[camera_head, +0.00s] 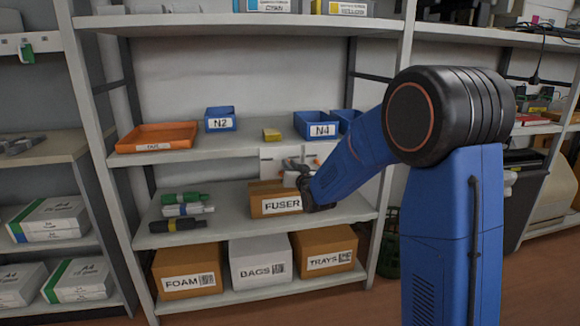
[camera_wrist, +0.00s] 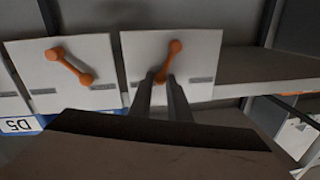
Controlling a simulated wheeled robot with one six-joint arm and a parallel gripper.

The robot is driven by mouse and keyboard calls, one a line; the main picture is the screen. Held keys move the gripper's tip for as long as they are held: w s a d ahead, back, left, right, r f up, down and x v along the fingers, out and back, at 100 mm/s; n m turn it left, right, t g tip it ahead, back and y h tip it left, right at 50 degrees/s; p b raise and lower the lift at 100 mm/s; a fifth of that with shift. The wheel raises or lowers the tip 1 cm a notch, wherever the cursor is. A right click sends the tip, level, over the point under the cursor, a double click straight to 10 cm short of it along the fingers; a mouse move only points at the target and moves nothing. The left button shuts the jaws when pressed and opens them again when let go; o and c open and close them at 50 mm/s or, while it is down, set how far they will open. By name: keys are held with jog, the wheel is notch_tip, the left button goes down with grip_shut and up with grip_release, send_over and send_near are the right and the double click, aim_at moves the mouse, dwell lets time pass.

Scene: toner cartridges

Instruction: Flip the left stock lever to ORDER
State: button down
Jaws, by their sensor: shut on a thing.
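The small plate labels are unreadable.
The FUSER box (camera_head: 267,190) stands just below and beside my gripper. An orange tray (camera_head: 157,137), the N2 bin (camera_head: 220,119) and the N4 bin (camera_head: 316,127) are on the shelf above. Toner cartridges (camera_head: 186,198) lie left on the lower shelf.

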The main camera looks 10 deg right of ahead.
jog(key=shift+d+f+m, duration=0.2)
jog(key=shift+d+m, duration=0.1)
jog(key=shift+m, duration=0.4)
jog(key=shift+d+f+m, duration=0.2)
jog(key=shift+d+m, duration=0.1)
jog(key=shift+m, duration=0.4)
jog(key=c, duration=1.6)
grip_release()
jog(key=shift+c, duration=0.2)
jog(key=s+d, duration=0.2)
jog(key=s, duration=1.5)
jog(key=shift+s+f, duration=0.2)
jog(key=shift+f, duration=0.05)
